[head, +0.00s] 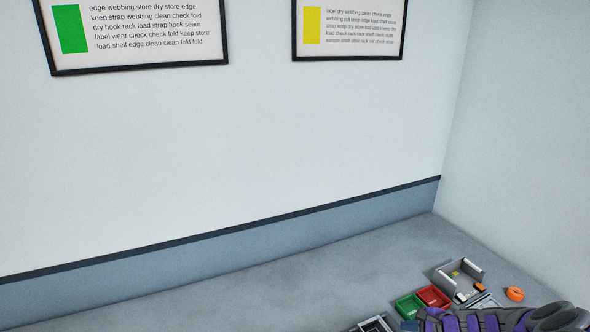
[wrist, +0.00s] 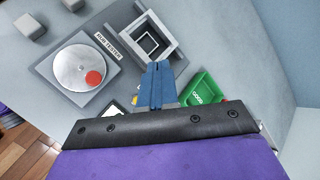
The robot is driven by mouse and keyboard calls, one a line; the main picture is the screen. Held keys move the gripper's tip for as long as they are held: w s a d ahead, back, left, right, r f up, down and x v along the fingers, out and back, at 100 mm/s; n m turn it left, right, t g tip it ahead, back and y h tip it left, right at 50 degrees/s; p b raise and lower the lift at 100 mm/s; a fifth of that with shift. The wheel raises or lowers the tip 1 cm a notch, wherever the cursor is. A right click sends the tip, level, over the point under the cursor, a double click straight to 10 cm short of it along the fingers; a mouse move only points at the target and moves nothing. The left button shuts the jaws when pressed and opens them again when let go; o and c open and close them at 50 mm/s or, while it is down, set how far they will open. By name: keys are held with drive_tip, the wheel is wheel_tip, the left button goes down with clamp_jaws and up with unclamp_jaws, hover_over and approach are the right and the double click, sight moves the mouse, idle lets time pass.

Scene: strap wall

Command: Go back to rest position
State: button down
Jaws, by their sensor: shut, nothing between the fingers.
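My gripper (wrist: 158,66) is shut and empty in the wrist view, its two blue fingers pressed together. The fingertips are over the grey surface, between a square grey frame and a green tray. In the head view my purple and black arm reaches in at the lower right, and the blue end of my gripper (head: 410,325) shows at the bottom edge. Whether the fingertips touch anything below cannot be told.
The green tray (head: 408,306) and red tray (head: 433,296) sit beside a grey holder (head: 459,279). An orange roll (head: 515,293) lies to the right. The wrist view shows the square frame (wrist: 143,42) and a round plate (wrist: 82,68) with a red disc (wrist: 94,77). Walls stand behind and right.

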drive_tip(key=a+r+n+g+y, duration=0.2)
drive_tip(key=a+r+n, duration=0.4)
drive_tip(key=a+r, duration=0.55)
drive_tip(key=s+a+r+n+g, duration=0.2)
drive_tip(key=s+a+r+n, duration=0.1)
drive_tip(key=s+a, duration=0.3)
drive_tip(key=s+a+r+n+g, duration=0.2)
drive_tip(key=s+a+n, duration=0.1)
drive_tip(key=a, duration=0.5)
drive_tip(key=s+a+r+n+g+h+b, duration=0.1)
drive_tip(key=s+a+n, duration=0.1)
drive_tip(key=s, duration=0.4)
drive_tip(key=s+a+r+n+g+h, duration=0.1)
drive_tip(key=s+a+r+n, duration=0.1)
drive_tip(key=s, duration=0.5)
drive_tip(key=s+d+n+g+h+b, duration=0.1)
drive_tip(key=s+d+n+h, duration=0.2)
drive_tip(key=s, duration=1.3)
drive_tip(key=d+h, duration=0.2)
drive_tip(key=shift+d+g, duration=0.3)
